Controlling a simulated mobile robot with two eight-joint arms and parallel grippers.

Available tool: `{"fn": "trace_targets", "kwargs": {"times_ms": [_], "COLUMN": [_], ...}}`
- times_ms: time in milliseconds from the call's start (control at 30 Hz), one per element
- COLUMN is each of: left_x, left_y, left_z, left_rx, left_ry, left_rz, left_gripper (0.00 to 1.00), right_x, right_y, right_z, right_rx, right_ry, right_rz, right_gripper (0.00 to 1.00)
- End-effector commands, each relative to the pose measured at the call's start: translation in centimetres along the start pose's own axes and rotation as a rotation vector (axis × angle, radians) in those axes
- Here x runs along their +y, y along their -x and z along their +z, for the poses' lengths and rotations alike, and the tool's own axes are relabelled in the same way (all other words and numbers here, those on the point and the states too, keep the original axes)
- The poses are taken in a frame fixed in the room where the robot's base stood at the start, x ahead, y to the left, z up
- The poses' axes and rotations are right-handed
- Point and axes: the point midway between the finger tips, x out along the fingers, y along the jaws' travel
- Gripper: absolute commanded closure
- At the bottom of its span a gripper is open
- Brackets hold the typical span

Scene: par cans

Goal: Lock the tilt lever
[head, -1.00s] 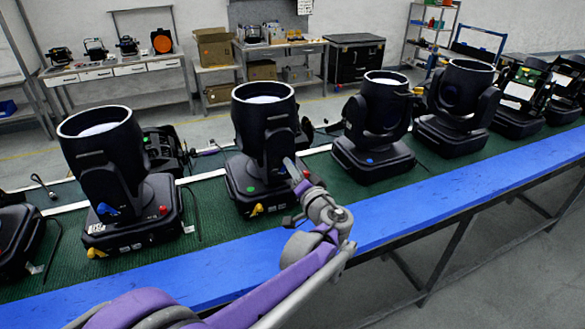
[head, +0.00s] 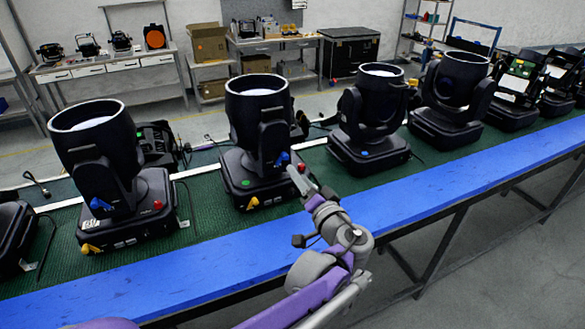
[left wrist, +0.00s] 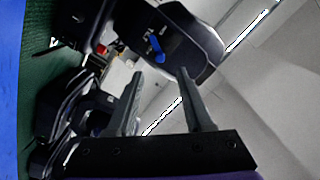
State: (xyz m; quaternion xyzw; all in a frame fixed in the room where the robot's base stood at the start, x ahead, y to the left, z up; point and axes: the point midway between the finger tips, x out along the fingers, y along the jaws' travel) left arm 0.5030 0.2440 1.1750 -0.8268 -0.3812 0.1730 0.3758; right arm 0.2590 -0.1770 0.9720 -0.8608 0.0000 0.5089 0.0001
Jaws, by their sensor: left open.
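The moving-head light (head: 257,120) nearest my left gripper stands upright on the green belt, its can facing up. Its blue tilt lever (head: 283,158) is on the side of the yoke arm. In the left wrist view the blue lever (left wrist: 156,46) lies on the dark yoke cover, slanted, just beyond and between the fingertips. My left gripper (head: 294,173) is open and empty, in front of and slightly below the lever; in the left wrist view its two fingers (left wrist: 160,74) stand apart. No contact with the lever shows. My right gripper is not in view.
Another light (head: 95,150) stands to the left, with a blue lever and a yellow lever. Other lights (head: 375,112) line the belt to the right. A red knob (left wrist: 101,48) and yellow lever (head: 252,203) sit on the near light's base. A blue rail (head: 420,202) edges the belt.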

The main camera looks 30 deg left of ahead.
Motion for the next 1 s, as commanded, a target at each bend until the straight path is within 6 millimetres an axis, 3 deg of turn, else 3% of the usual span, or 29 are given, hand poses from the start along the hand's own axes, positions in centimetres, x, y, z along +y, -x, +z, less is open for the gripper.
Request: {"fn": "trace_targets", "kwargs": {"times_ms": [100,233,767,867,1000], "left_x": [0.1,0.0,-0.1,-0.2,0.0], "left_y": [1.8,2.7,2.9,2.8,3.4], "left_z": [0.0,0.0,0.2,2.0,8.0], "left_rx": [0.002,0.001,-0.006,-0.055,-0.219], "left_ry": [0.0,0.0,-0.001,-0.01,-0.029], "left_rz": [0.003,0.001,0.004,0.042,0.198], "left_gripper": [0.48,0.48,0.48,0.48,0.48], "right_x": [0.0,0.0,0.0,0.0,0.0], "right_y": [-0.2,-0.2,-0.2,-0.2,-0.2], "right_z": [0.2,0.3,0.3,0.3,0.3], "right_rx": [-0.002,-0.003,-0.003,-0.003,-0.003], "right_ry": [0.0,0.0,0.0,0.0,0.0], "right_rz": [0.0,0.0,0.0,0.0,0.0], "right_gripper": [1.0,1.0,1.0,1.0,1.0]}}
